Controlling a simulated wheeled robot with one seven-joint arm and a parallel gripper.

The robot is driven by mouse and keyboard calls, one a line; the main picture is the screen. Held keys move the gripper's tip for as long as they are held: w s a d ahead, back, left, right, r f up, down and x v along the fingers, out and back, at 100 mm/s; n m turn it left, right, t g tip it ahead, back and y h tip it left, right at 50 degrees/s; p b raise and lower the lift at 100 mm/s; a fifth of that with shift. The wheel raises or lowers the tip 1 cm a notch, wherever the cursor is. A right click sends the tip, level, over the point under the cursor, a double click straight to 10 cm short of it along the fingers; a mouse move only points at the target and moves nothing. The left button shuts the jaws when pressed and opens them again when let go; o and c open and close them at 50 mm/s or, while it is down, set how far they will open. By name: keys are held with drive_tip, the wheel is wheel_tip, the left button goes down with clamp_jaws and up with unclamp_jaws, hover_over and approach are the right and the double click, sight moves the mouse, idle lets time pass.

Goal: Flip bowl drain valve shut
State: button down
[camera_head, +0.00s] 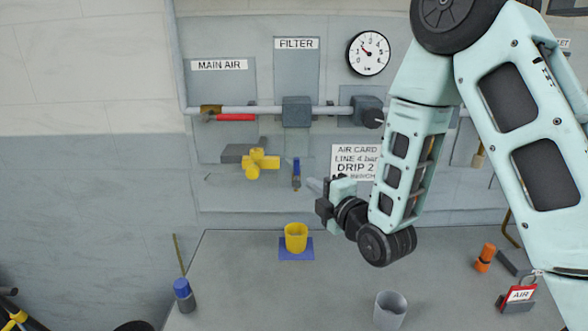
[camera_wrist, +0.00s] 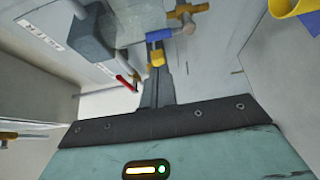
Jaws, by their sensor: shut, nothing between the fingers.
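A small blue lever (camera_head: 296,174) hangs below the grey filter block (camera_head: 297,112) on the wall panel; I take it for the bowl drain valve. In the wrist view a blue piece (camera_wrist: 159,35) with a yellow part (camera_wrist: 156,57) shows just beyond my fingertips. My gripper (camera_head: 310,183) is shut and empty, just right of the lever in the head view. The closed fingers also show in the wrist view (camera_wrist: 156,75), pointing at the yellow part. I cannot tell whether they touch it.
A yellow cup (camera_head: 296,238) stands on a blue mat (camera_head: 297,256) below the lever. A yellow cross-shaped knob (camera_head: 257,163) sits to its left, and a red handle (camera_head: 235,117) above left. A grey cup (camera_head: 390,310) stands at the bench front.

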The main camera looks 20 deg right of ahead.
sight(297, 172)
drive_tip(key=shift+w, duration=0.1)
drive_tip(key=p+x, duration=0.5)
drive_tip(key=x, duration=0.4)
drive_tip(key=shift+w, duration=0.35)
drive_tip(key=shift+w+f+b, duration=0.1)
drive_tip(key=shift+f+b, duration=0.05)
drive_tip(key=shift+b, duration=0.35)
drive_tip(key=shift+m+b, duration=0.4)
drive_tip(key=shift+b, duration=0.05)
